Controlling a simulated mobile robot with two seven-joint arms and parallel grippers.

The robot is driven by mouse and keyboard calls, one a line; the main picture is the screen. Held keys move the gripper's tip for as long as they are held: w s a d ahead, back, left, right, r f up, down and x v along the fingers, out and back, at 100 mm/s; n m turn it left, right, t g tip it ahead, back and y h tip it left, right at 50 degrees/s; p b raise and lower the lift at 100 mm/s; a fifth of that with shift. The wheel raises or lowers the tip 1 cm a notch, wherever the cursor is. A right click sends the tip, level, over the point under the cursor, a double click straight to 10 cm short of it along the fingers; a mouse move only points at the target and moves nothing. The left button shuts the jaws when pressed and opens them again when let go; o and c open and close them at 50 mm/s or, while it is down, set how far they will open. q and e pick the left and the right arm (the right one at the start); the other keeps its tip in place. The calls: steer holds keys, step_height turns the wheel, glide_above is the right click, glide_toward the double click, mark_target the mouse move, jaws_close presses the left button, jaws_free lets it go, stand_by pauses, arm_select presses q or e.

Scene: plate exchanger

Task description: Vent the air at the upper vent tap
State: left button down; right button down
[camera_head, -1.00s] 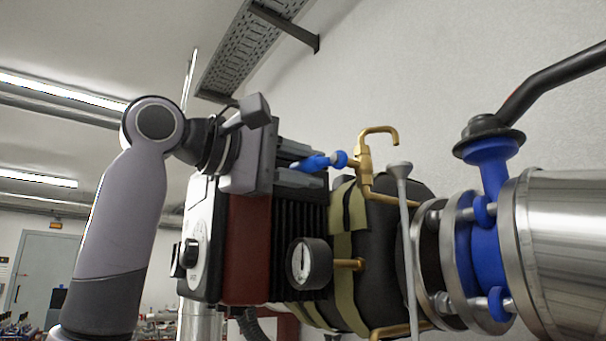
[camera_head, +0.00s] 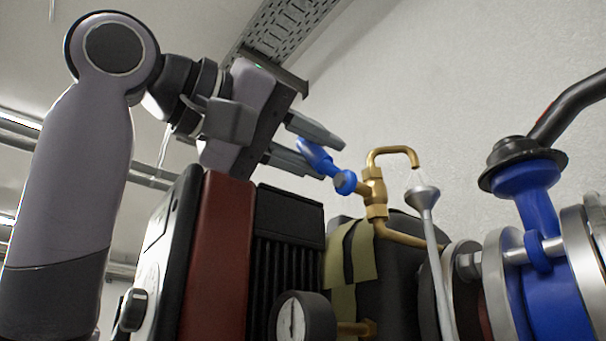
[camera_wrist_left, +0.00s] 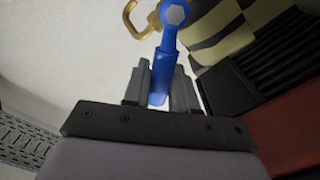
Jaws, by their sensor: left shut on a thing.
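The upper vent tap (camera_head: 375,195) is a brass fitting with a hooked spout, standing above the dark insulated body. Its blue lever (camera_head: 316,155) slopes up and left from the blue hub. My left gripper (camera_head: 318,150) comes in from the left and is shut on the lever's free end. In the left wrist view the lever (camera_wrist_left: 168,55) runs between the two grey fingers (camera_wrist_left: 160,88), with the brass spout (camera_wrist_left: 143,22) behind it. A grey funnel (camera_head: 422,196) on a thin pipe stands under the spout's mouth. A faint pale streak seems to show between them. My right gripper is out of view.
A red and black boxed unit (camera_head: 222,265) with a knob stands below my left gripper. A round gauge (camera_head: 300,318) sits low in front. A large blue valve (camera_head: 525,200) with a black lever and steel flanges is at the right. A cable tray (camera_head: 285,35) hangs above.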

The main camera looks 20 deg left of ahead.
arm_select(q)
steer(key=m, duration=0.1)
steer(key=s+d+r+m, duration=0.1)
steer(key=m, duration=0.1)
steer(key=shift+s+d+m+p, duration=0.1)
steer(key=shift+d+m+p, duration=0.1)
steer(key=shift+m+p, duration=0.15)
steer(key=shift+s+d+m, duration=0.25)
steer(key=shift+d+m, duration=0.1)
steer(key=shift+m, duration=0.45)
steer(key=shift+s+d+m, duration=0.25)
steer(key=shift+d+m, duration=0.1)
steer(key=shift+m, duration=0.4)
steer(key=c, duration=1)
jaws_free()
steer(key=shift+s, duration=0.1)
steer(key=b+v, duration=0.2)
steer(key=v, duration=0.5)
